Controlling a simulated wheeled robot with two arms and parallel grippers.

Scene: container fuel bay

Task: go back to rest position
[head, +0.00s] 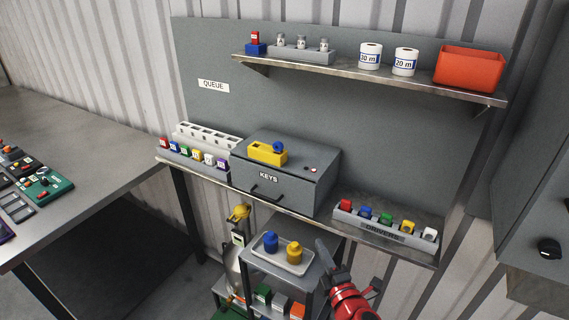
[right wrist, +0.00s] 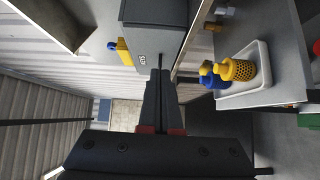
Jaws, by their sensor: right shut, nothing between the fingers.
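My right gripper (head: 322,248) reaches in from the bottom of the head view, with a red and black body. It is shut and empty, in the air just right of a small cart. Its closed fingers (right wrist: 162,95) also show in the right wrist view, pointing toward the grey KEYS box (right wrist: 155,40). The KEYS box (head: 285,180) stands on the lower shelf, closed, with a yellow holder (head: 266,153) on top. My left gripper is in neither view.
A white tray (head: 262,257) with a blue and a yellow part stands on the cart. The DRIVERS rack (head: 382,234) sits at the lower shelf's right end. A workbench (head: 95,150) is at left, a grey cabinet (head: 530,150) at right. An upper shelf (head: 380,78) holds rolls and a red bin.

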